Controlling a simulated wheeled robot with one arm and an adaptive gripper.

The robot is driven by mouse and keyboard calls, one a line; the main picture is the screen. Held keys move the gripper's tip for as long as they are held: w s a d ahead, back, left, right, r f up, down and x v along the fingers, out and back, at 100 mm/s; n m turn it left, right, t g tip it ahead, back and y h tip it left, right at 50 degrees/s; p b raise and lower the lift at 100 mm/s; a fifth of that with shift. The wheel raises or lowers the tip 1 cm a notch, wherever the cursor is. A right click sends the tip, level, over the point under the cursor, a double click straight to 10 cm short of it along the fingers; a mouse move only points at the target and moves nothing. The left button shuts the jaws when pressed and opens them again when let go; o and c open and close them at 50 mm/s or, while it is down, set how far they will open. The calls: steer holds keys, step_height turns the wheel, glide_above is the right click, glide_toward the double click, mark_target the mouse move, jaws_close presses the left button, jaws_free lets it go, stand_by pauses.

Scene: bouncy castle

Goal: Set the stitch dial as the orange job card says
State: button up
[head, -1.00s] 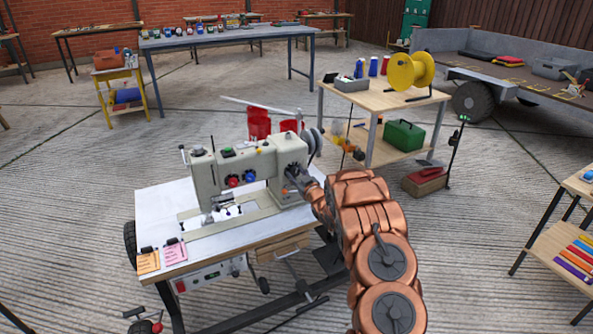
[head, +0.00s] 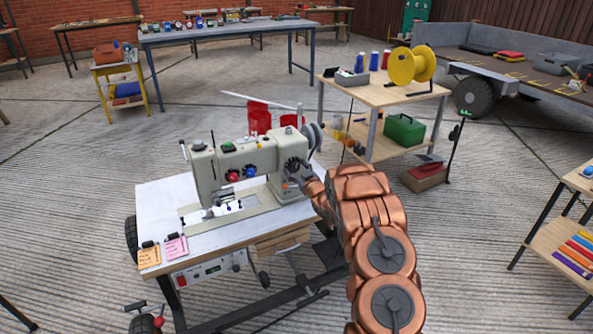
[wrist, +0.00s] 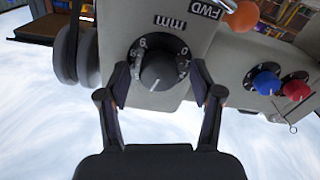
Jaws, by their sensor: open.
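The stitch dial (wrist: 162,66) is a dark round knob on a numbered ring with an upside-down "mm" label, seen in the wrist view. A white pointer line shows on its lower side; which number it marks I cannot tell. My gripper (wrist: 160,76) is open, with one finger on each side of the dial; whether they touch it is unclear. In the head view my gripper (head: 302,172) is at the right end of the cream sewing machine (head: 236,165). The orange job card (head: 149,256) lies at the table's front left corner, its writing too small to read.
A pink card (head: 176,247) lies beside the orange one. Near the dial are an orange knob (wrist: 242,16), a blue knob (wrist: 266,83) and a red knob (wrist: 296,87). A wooden shelf table (head: 385,95) with a yellow spool (head: 402,66) stands behind.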

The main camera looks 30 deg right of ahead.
steer(key=shift+s, duration=0.15)
steer(key=s+a, duration=0.1)
steer(key=s, duration=1)
steer(key=shift+s, duration=0.35)
steer(key=shift+r, duration=0.1)
steer(key=s+a+r+m+g+h+p, duration=0.1)
steer(key=s+a+r+g+p, duration=0.25)
steer(key=r, duration=0.35)
steer(key=s+a+r+g+h+p, duration=0.1)
steer(key=s+a+r+g+p, duration=0.15)
steer(key=r+p, duration=0.3)
steer(key=s+a+r+m+g+h+p, duration=0.1)
steer(key=s+a+r+g+p, duration=0.2)
steer(key=r, duration=0.4)
steer(key=s+a+r+g+y+p, duration=0.1)
steer(key=s+a+r+g+p, duration=0.2)
steer(key=s, duration=1)
steer(key=s+a+r+g+y+p, duration=0.2)
steer(key=s+a+r+g+p, duration=0.2)
steer(key=s+a+r, duration=0.5)
steer(key=s+a+r+g+y+p, duration=0.1)
steer(key=s+a+r+g+p, duration=0.2)
steer(key=s+a+r+p, duration=0.3)
steer(key=s+a, duration=0.5)
steer(key=s, duration=0.6)
steer(key=shift+s+a+r+g+y+p, duration=0.15)
steer(key=shift+a+r+g+y+p, duration=0.15)
steer(key=shift+r+g+p, duration=0.1)
